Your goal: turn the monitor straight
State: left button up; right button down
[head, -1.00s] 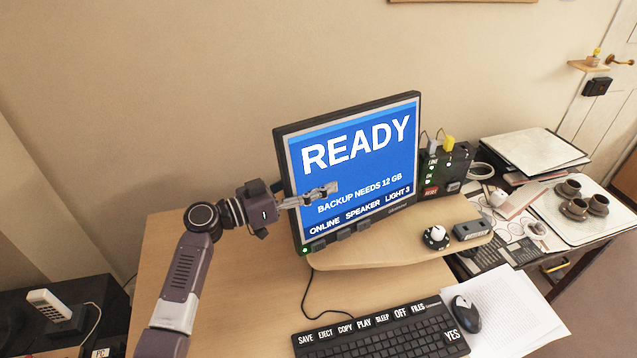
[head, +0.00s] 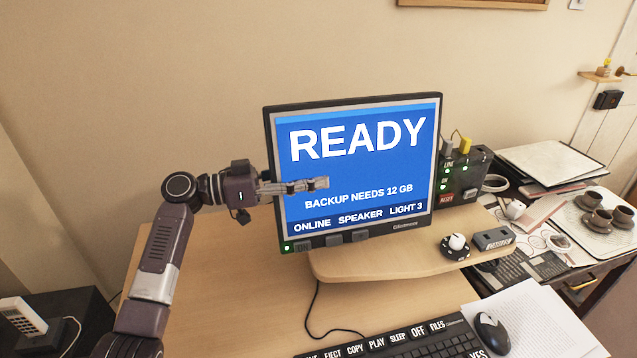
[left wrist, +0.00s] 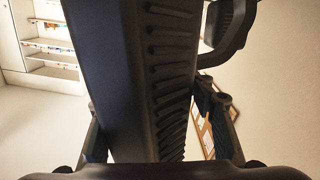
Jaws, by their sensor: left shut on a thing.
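The monitor (head: 352,228) stands on a rounded wooden shelf on the desk, its blue screen reading READY. It faces nearly towards me, with its top edge still rising slightly to the right. My left gripper (head: 312,185) is shut on the monitor's left side edge, with one finger lying across the front of the screen. The other finger is hidden behind the monitor. In the left wrist view, the monitor's dark edge and ribbed back (left wrist: 165,75) fill the middle, between the two fingers. My right gripper is not in view.
A black box with cables (head: 462,180) stands close by the monitor's right edge. A round knob (head: 456,243) and a small grey device (head: 493,239) sit on the shelf (head: 370,266). The keyboard (head: 425,343) and mouse (head: 491,333) lie in front. The desk's left part is clear.

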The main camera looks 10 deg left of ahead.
pick_arm(q)
jog(key=shift+r, duration=0.1)
jog(key=o, duration=1.5)
jog(key=shift+o, duration=0.9)
jog(key=v, duration=1.2)
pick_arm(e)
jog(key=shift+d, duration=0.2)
